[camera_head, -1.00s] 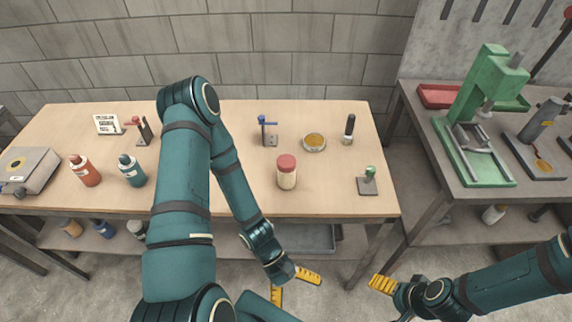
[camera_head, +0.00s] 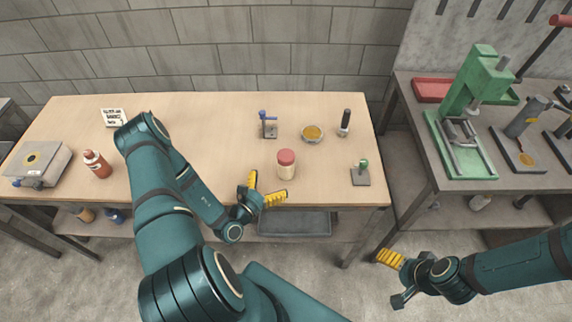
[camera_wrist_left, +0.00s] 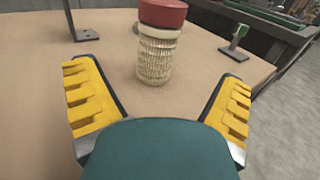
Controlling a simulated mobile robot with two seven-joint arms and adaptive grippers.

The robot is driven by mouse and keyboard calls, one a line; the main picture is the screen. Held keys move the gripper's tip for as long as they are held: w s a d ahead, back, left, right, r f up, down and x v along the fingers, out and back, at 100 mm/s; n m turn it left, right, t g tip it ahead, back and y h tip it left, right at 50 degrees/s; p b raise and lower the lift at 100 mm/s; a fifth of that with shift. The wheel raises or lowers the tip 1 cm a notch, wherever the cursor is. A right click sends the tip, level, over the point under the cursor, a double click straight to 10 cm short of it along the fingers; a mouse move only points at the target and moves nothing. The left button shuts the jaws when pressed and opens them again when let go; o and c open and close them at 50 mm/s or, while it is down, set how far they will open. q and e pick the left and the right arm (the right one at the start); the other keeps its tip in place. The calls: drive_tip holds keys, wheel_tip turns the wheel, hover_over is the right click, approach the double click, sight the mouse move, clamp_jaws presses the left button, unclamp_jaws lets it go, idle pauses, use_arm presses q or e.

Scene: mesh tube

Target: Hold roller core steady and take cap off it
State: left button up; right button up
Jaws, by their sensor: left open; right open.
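The roller core (camera_head: 286,170) is a pale mesh tube standing upright on the wooden table. Its red cap (camera_head: 285,156) sits on top. In the left wrist view the core (camera_wrist_left: 155,60) stands ahead, between the line of my two yellow fingers, with the cap (camera_wrist_left: 162,12) cut by the top edge. My left gripper (camera_head: 268,190) is open and empty at the table's front edge, just left of and nearer than the core, not touching it. My right gripper (camera_head: 392,275) is open and empty, low in front of the gap between the tables.
Behind the core stand a blue-topped stand (camera_head: 268,126), a dish of amber material (camera_head: 312,133) and a dark bottle (camera_head: 345,122). A green-knobbed stand (camera_head: 361,174) is to its right. A red bottle (camera_head: 97,164) and a scale (camera_head: 36,165) are far left. A green press (camera_head: 470,110) stands on the right table.

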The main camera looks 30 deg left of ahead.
sight(282, 170)
use_arm(q)
drive_tip(key=w, duration=0.3)
drive_tip(key=shift+w+d, duration=0.15)
drive_tip(key=shift+w, duration=0.1)
drive_tip(key=shift+w+r, duration=0.15)
drive_tip(key=shift+w, duration=1.25)
drive_tip(key=shift+w+r, duration=0.1)
drive_tip(key=shift+w, duration=1.3)
drive_tip(key=c, duration=1.4)
